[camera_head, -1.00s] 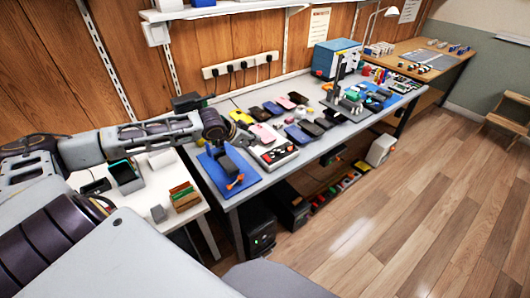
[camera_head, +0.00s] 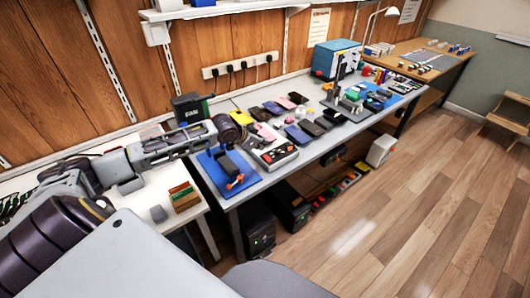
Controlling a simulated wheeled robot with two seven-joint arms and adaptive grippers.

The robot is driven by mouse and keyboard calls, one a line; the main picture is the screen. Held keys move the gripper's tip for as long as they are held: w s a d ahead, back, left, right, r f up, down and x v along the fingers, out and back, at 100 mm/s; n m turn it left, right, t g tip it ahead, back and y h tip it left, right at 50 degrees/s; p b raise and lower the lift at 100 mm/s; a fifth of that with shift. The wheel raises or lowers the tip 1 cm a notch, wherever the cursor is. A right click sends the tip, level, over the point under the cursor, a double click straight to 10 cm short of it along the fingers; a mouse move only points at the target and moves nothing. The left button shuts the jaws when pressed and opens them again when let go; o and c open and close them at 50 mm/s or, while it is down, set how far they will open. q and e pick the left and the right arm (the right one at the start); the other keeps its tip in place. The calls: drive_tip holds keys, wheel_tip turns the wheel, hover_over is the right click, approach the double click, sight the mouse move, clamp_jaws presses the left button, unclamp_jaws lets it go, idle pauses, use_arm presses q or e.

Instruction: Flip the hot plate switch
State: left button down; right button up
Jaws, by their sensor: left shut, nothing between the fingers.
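The low grey-white device with a dark front panel and a red spot (camera_head: 275,154), on the near part of the grey bench, looks like the hot plate. I cannot make out its switch. My left arm comes in from the left, over the blue mat. Its wrist is just left of the device, and my left gripper (camera_head: 246,136) is small and dark at its end, shut with nothing in it. I cannot tell whether it touches the device. My right gripper is out of view.
A black stand with an orange part (camera_head: 235,181) is on the blue mat (camera_head: 213,174). Several phones (camera_head: 272,108) lie behind the device. A black bin (camera_head: 190,108) stands behind my arm. A blue box (camera_head: 334,60) is farther back. The wooden floor (camera_head: 400,220) is clear.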

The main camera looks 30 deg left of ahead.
sight(265, 157)
use_arm(q)
drive_tip(key=shift+x, duration=1.75)
drive_tip(key=shift+a+f, duration=0.2)
drive_tip(key=shift+f, duration=1.9)
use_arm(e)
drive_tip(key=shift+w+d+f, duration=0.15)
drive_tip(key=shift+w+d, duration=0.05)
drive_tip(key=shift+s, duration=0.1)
